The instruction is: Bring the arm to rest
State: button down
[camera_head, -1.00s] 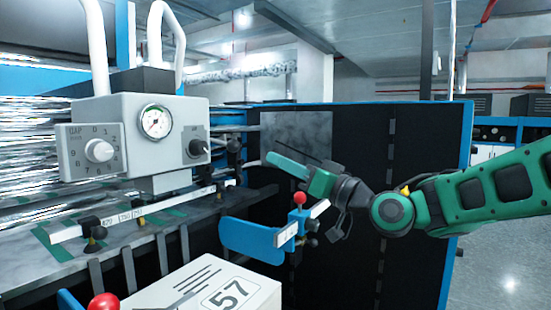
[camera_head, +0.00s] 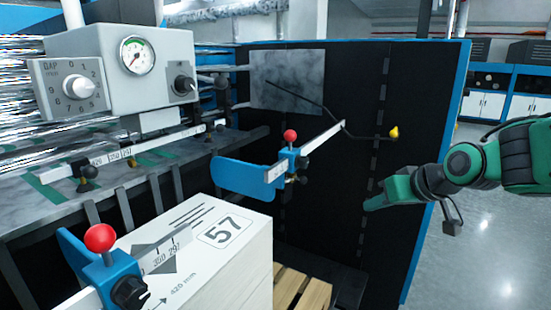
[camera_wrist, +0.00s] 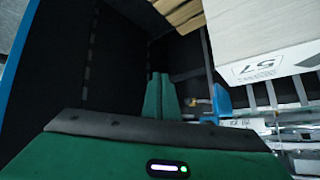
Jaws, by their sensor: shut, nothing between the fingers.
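My gripper (camera_head: 372,205) is at the right in the head view, at the end of my green arm. It is in front of the machine's black side panel (camera_head: 345,85) and points left and slightly down. In the wrist view its green fingers (camera_wrist: 160,97) lie together with nothing between them. It touches nothing that I can see.
A control box (camera_head: 120,70) with gauge and knobs is at the upper left. A white stack marked 57 (camera_head: 215,250) stands at the lower middle, beside a wooden pallet (camera_head: 300,290). A blue side guide (camera_head: 245,178) with a red knob (camera_head: 290,135) is behind it. Open floor (camera_head: 490,220) lies to the right.

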jog(key=s+d+f+m+g+h, duration=0.35)
jog(key=s+d+f, duration=0.25)
jog(key=s+d, duration=0.6)
jog(key=s+d+f+m+g, duration=0.2)
jog(key=s, duration=0.6)
jog(key=s+d+f+m+g, duration=0.2)
jog(key=s+d+m+g, duration=0.1)
jog(key=s, duration=0.6)
jog(key=shift+s, duration=0.2)
